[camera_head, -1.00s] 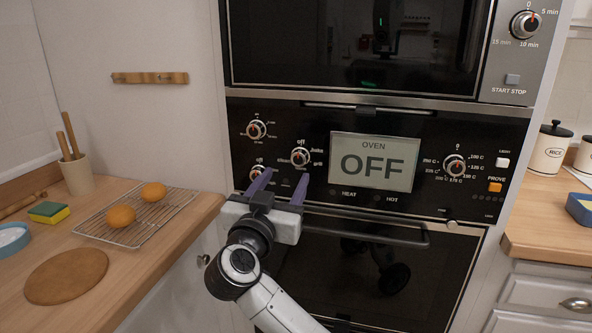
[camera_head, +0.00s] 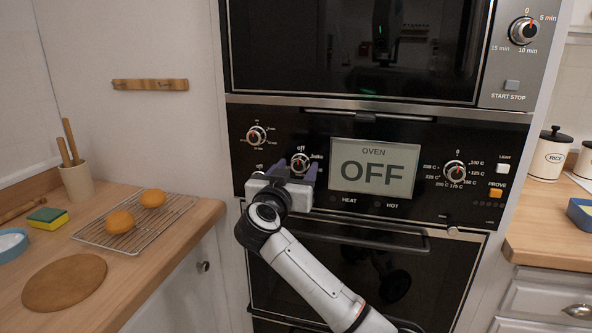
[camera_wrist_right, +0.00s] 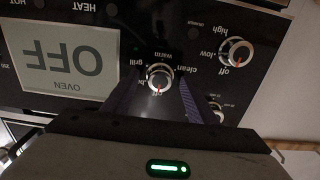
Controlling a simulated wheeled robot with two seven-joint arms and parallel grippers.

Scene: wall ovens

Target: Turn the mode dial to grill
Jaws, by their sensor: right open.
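The mode dial (camera_head: 300,161) is a round silver knob on the black oven panel, left of the display that reads OFF (camera_head: 374,168). In the right wrist view, which is upside down, the mode dial (camera_wrist_right: 160,77) has its red mark at "off", with "grill", "warm" and "clean" lettered around it. My right gripper (camera_head: 297,172) is open, its two purple fingers one on each side of the dial. In the wrist view the fingers (camera_wrist_right: 160,92) stand apart from the knob; whether they touch it is unclear. My left gripper is not in view.
A timer-like dial (camera_head: 256,135) is at the upper left, and a high/low dial (camera_wrist_right: 236,53) is close below, mostly hidden by my gripper in the head view. The oven door handle (camera_head: 365,240) runs below. A temperature dial (camera_head: 455,172) is right of the display.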

